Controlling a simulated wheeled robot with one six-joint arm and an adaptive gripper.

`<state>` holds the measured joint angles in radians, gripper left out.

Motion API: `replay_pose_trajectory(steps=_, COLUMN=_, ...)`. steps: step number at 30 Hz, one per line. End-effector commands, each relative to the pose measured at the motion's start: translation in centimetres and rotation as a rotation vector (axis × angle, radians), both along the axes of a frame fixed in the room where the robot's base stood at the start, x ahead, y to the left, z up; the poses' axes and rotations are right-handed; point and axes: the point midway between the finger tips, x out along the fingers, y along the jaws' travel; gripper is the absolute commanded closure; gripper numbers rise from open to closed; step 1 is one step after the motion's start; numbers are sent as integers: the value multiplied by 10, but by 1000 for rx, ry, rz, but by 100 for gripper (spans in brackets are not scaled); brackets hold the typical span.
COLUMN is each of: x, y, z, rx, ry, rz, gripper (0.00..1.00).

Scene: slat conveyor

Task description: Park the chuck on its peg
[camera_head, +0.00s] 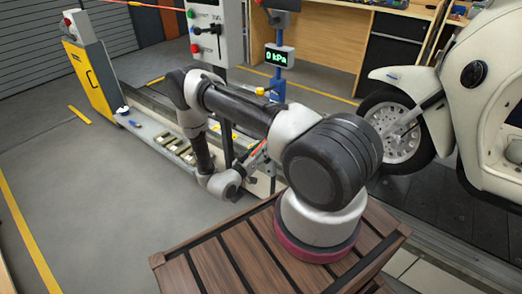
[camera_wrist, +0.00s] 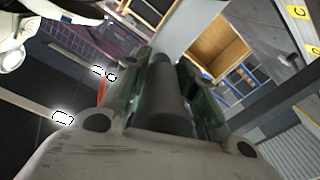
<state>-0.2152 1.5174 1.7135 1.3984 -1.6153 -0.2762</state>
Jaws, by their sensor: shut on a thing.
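My gripper (camera_wrist: 172,82) shows in the wrist view with its green-edged fingers closed on a dark, round-bodied piece, which I take to be the chuck (camera_wrist: 165,105). In the head view my gripper (camera_head: 251,158) is low, beyond my forearm, and the held piece is too small to make out there. A blue post (camera_head: 279,85) carries a display reading 0 kPa (camera_head: 279,56). A small yellow piece (camera_head: 262,91) sticks out left of the post. I cannot tell whether it is the peg.
A cream scooter (camera_head: 490,90) with its front wheel (camera_head: 397,130) stands at the right. A low conveyor bed (camera_head: 165,140) runs behind my arm, with a yellow cabinet (camera_head: 88,75) at its far end. A grey control box (camera_head: 215,30) stands behind. The floor at left is clear.

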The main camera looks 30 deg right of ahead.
Motion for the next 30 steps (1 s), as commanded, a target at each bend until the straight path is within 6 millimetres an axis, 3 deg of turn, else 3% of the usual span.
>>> replay_pose_trajectory(steps=30, x=3, y=-6, z=0, rx=-4, ry=-2, rz=-12, gripper=100)
